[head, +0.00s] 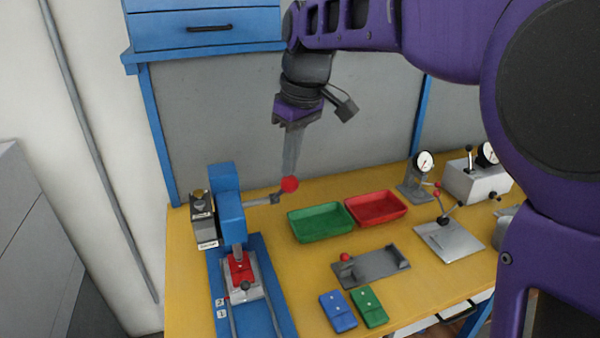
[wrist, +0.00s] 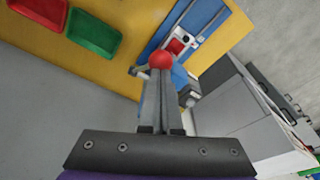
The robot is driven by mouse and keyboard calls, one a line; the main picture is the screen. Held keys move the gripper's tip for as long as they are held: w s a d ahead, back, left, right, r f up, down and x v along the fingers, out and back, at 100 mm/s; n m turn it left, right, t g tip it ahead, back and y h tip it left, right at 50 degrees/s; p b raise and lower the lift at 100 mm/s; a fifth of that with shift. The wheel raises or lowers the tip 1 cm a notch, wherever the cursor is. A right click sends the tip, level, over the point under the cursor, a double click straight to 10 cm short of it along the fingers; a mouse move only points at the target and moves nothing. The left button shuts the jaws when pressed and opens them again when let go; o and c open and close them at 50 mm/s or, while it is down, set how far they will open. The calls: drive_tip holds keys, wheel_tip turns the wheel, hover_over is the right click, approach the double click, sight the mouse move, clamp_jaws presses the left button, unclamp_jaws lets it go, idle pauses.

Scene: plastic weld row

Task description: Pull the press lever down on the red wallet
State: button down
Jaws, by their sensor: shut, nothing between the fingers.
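The blue press (head: 229,207) stands at the left of the yellow bench. Its lever (head: 262,201) reaches out to the right and ends in a red knob (head: 289,184). The red wallet (head: 241,270) lies on a pale plate under the press head, which partly hides it; it also shows in the wrist view (wrist: 177,46). My gripper (head: 290,173) is shut and empty, pointing down with its fingertips at the red knob. In the wrist view the knob (wrist: 161,62) shows just beyond the fingertips; I cannot tell whether they touch it.
A green tray (head: 320,236) and a red tray (head: 377,220) stand right of the lever. A grey fixture (head: 370,266), a blue wallet (head: 338,312) and a green wallet (head: 369,307) lie nearer the front. A dial gauge (head: 422,163) stands at the back right.

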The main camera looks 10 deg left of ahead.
sight(293, 183)
drive_tip(key=shift+s+d+f+b, duration=0.1)
drive_tip(key=shift+s+f+b, duration=0.1)
drive_tip(key=shift+f+b, duration=0.4)
drive_tip(key=shift+s+d+f+b, duration=0.2)
drive_tip(key=shift+f+b, duration=0.25)
drive_tip(key=shift+f, duration=0.2)
drive_tip(key=shift+s+d+f+b, duration=0.1)
drive_tip(key=shift+s+f+b, duration=0.1)
drive_tip(key=shift+f+b, duration=0.4)
drive_tip(key=shift+s+d+f+b, duration=0.2)
drive_tip(key=shift+s+f+b, duration=0.1)
drive_tip(key=shift+f+b, duration=0.25)
drive_tip(key=shift+s+d+f+b, duration=0.2)
drive_tip(key=shift+s+f+b, duration=0.2)
drive_tip(key=shift+f, duration=0.2)
drive_tip(key=shift+s+d+f+b, duration=0.2)
drive_tip(key=shift+s+f+b, duration=0.05)
drive_tip(key=shift+f+b, duration=0.35)
drive_tip(key=shift+s+d+f+b, duration=0.15)
drive_tip(key=shift+s+f+b, duration=0.1)
drive_tip(key=shift+f+b, duration=0.5)
drive_tip(key=shift+s+d+f+b, duration=0.1)
drive_tip(key=shift+s+f+b, duration=0.25)
drive_tip(key=shift+f, duration=0.65)
drive_tip(key=shift+w+f, duration=0.1)
drive_tip(key=shift+f, duration=0.1)
